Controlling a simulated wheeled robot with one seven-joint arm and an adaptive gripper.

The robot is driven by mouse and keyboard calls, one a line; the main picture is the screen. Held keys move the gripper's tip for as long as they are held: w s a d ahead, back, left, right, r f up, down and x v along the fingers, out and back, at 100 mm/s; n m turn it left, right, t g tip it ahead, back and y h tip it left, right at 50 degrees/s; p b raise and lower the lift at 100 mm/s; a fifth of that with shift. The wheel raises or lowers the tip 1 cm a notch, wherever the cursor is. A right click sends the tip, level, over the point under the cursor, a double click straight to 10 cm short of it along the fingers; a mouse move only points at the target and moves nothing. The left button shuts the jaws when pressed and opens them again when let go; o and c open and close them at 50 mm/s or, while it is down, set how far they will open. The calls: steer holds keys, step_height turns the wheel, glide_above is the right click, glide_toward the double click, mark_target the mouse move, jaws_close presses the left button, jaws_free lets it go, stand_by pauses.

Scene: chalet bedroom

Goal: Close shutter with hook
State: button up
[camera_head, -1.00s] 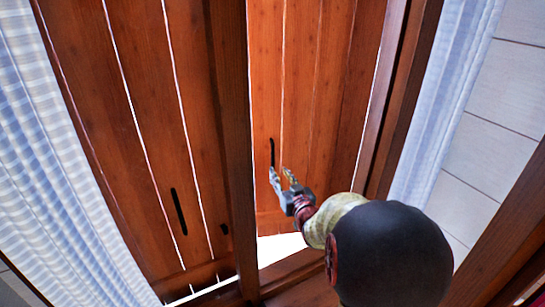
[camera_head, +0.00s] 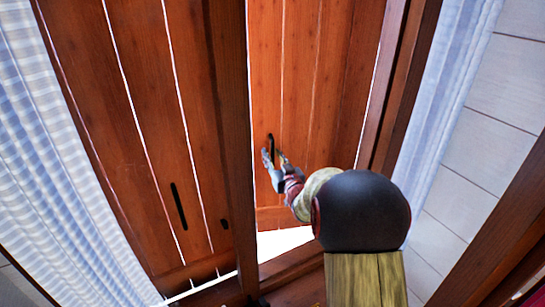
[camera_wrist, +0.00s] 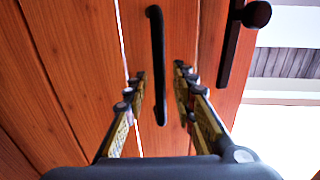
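The right wooden shutter panel (camera_head: 330,90) stands behind a dark central post, with a bright gap below its lower edge. A slim black vertical handle (camera_head: 270,142) is on it, partly covered by my gripper (camera_head: 274,160) in the head view. In the wrist view the handle (camera_wrist: 158,45) runs between my spread fingers (camera_wrist: 160,85). The fingers are open on either side of it, and I see no clear contact. A black bar with a round knob, perhaps the hook (camera_wrist: 234,45), is to the right of the handle in the wrist view.
The left shutter panel (camera_head: 130,120) has a long black handle (camera_head: 179,207) and a small black fitting (camera_head: 224,224). The central post (camera_head: 232,130) stands between the panels. Pale curtains (camera_head: 40,150) hang at both sides. Bright open space (camera_wrist: 285,125) shows at right in the wrist view.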

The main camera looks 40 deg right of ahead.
steer(key=shift+c, duration=0.5)
jaws_close()
stand_by(0.3)
